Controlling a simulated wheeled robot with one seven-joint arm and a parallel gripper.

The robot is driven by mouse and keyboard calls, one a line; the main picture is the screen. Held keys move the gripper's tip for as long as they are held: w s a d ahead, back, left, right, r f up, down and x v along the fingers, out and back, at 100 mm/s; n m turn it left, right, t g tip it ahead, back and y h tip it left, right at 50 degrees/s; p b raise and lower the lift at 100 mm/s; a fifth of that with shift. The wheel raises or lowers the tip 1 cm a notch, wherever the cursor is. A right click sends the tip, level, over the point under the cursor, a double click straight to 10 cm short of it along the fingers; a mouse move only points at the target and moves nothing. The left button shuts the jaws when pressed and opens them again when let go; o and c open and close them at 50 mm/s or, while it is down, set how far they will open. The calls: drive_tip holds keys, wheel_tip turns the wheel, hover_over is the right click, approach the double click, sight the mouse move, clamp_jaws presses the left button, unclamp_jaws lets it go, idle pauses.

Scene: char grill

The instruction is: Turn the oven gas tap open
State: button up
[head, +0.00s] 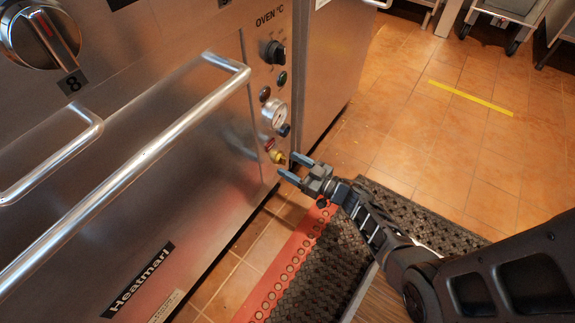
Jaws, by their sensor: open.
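The oven gas tap, a small yellow fitting (278,157), sits low on the narrow control panel (266,92) at the oven's right side. A small red piece shows just above it; I cannot tell whether it is a handle or a label. My gripper (290,167) is open, with its two grey-blue fingertips pointing left at the panel. The fingertips are close to the right and below of the yellow tap in the picture. I see nothing between them. I cannot tell whether a finger touches the tap.
Above the tap are a round gauge (275,114), a dark button (284,130) and a black oven knob (274,52). A long oven door handle (150,152) sticks out left. A red-edged mat (290,257) lies on the floor.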

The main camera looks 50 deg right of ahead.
drive_tip(key=shift+w, duration=1.05)
drive_tip(key=c, duration=1)
